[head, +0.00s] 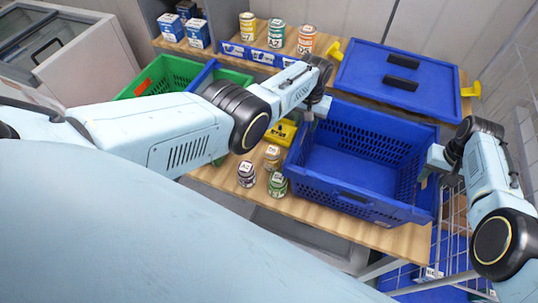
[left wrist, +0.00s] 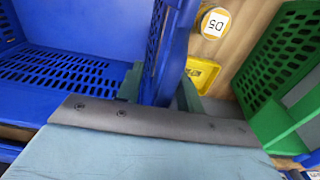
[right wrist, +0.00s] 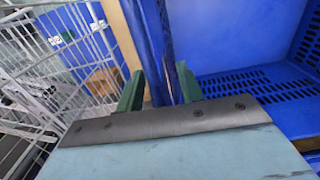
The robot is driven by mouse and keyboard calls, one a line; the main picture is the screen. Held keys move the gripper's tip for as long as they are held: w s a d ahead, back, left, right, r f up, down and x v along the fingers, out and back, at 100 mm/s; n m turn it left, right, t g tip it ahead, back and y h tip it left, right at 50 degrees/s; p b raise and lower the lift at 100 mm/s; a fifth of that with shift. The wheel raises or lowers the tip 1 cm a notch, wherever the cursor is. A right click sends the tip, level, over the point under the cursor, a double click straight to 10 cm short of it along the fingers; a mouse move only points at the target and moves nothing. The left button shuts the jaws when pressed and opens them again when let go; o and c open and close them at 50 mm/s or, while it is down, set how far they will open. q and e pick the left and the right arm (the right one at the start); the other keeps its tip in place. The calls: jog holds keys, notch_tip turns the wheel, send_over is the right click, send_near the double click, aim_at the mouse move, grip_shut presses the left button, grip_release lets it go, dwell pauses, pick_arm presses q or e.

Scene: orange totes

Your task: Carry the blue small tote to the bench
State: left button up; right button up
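The blue small tote (head: 350,165) is open and empty, with slotted walls. It stands on the wooden bench (head: 222,180) in the head view, near its front edge. My left gripper (head: 314,110) is at the tote's left wall, with one finger on each side. That wall also shows between the fingers in the left wrist view (left wrist: 162,60). My right gripper (head: 428,168) is at the tote's right wall, fingers likewise on both sides. In the right wrist view (right wrist: 160,85) a narrow gap shows beside the wall. Both grippers look open; contact is partly hidden.
Several small cans, including a green one (head: 278,185), and a yellow tray (head: 282,132) are left of the tote. A green tote (head: 165,75) lies farther left. A blue lidded crate (head: 400,80) is behind. A wire cage (head: 515,100) stands close on the right.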

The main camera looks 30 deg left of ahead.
pick_arm(q)
notch_tip(320, 180, up, 12)
pick_arm(e)
notch_tip(320, 180, up, 12)
jog(key=shift+r, duration=0.1)
dwell(1.2)
jog(key=shift+d, duration=0.1)
dwell(0.4)
